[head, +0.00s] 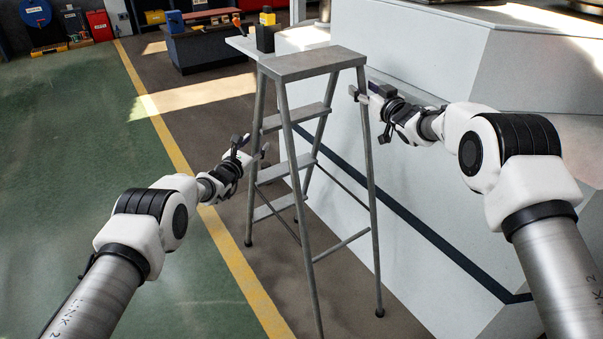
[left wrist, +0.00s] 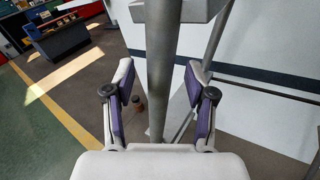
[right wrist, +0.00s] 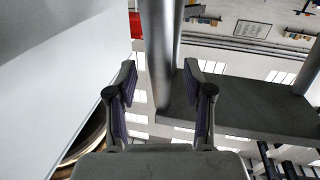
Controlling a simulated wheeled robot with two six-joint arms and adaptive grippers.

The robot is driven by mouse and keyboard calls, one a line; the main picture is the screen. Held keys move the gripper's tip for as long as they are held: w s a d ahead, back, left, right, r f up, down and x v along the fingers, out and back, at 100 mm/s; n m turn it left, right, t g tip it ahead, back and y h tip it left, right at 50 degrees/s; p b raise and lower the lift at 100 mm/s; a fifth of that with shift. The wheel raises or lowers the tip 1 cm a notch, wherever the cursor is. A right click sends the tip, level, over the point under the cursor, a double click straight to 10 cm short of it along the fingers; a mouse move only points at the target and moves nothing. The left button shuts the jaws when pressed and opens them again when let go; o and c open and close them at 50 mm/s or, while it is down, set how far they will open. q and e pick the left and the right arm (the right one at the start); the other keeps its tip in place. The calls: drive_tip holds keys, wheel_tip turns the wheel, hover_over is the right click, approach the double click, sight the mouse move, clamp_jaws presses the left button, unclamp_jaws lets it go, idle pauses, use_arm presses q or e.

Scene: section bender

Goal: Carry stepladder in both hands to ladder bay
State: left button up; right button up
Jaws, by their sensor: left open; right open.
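The grey metal stepladder (head: 312,64) stands upright and unfolded on the brown floor in the head view, beside the white machine casing. My left gripper (head: 252,147) is open at a left leg of the ladder. In the left wrist view that leg (left wrist: 163,70) runs between the spread fingers (left wrist: 158,95), with gaps at both sides. My right gripper (head: 359,94) is open at a right leg, below the top step. In the right wrist view a leg (right wrist: 160,45) lies between the open fingers (right wrist: 160,90). I cannot make out a ladder bay.
The white machine casing (head: 420,180) with a dark stripe stands close on the right. A yellow floor line (head: 175,150) separates the brown floor from open green floor (head: 70,190) on the left. A dark workbench (head: 208,47) and red and blue items stand at the back.

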use_arm(q)
drive_tip(key=shift+w+d, duration=0.3)
drive_tip(key=shift+w, duration=0.35)
use_arm(e)
drive_tip(key=shift+w+a, duration=0.3)
drive_tip(key=shift+w, duration=0.35)
use_arm(q)
drive_tip(key=shift+r, duration=0.1)
